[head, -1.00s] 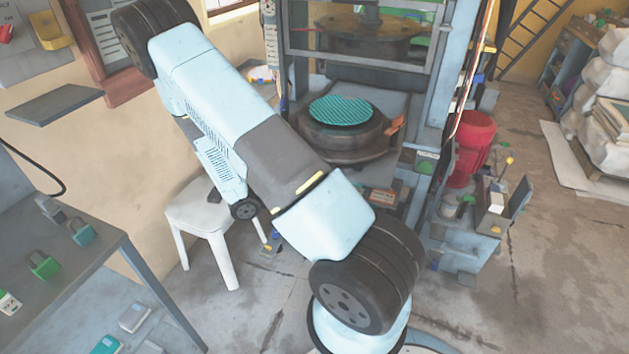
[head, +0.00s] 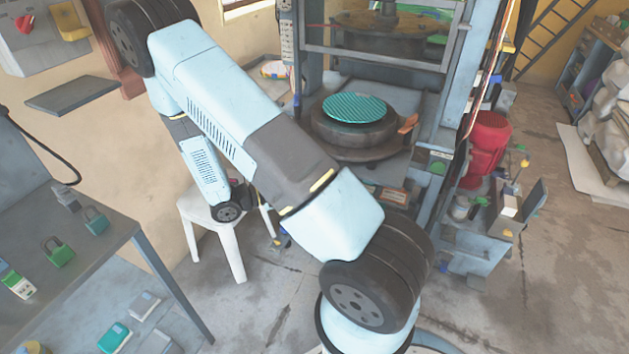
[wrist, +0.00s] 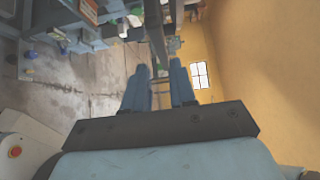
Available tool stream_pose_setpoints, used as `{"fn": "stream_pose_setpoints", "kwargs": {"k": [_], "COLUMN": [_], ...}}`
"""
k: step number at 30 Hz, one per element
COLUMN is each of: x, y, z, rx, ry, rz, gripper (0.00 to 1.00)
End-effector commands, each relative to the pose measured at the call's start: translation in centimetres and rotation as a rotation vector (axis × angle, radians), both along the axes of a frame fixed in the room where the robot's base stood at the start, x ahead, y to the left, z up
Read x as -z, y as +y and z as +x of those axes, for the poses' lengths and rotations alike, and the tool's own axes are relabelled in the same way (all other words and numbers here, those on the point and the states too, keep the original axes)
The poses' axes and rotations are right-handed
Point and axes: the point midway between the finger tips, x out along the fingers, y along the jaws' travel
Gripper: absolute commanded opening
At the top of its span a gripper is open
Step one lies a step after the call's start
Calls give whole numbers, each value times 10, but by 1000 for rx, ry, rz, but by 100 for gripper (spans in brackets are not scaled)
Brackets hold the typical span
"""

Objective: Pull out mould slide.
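In the head view, the press holds a round dark mould (head: 352,140) on its slide. A teal ribbed disc (head: 355,108) lies on top of the mould. An orange grip (head: 408,123) sticks out at the mould's right side. My gripper (wrist: 160,75) shows in the wrist view, with two blue fingers apart and nothing seen held between them. It points past the blue press frame (wrist: 155,30) toward the yellow wall, with open air around the fingers. In the head view my arm crosses the front left of the press, and I cannot make out the gripper there.
A white stool (head: 230,225) stands left of the press, behind my arm. A grey table (head: 95,285) with padlocks is at the left. A red motor (head: 487,145) and a blue cabinet (head: 475,245) stand right of the press.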

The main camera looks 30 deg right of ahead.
Motion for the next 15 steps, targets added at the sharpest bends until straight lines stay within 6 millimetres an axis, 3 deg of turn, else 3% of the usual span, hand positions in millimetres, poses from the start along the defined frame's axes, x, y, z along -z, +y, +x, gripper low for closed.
{"fn": "stream_pose_setpoints", "kwargs": {"k": [6, 15], "x": [1, 1], "y": [38, 60], "z": [7, 10], "rx": [-2, 0], "ry": [0, 0], "rz": [2, 2], "gripper": [26, 26]}}
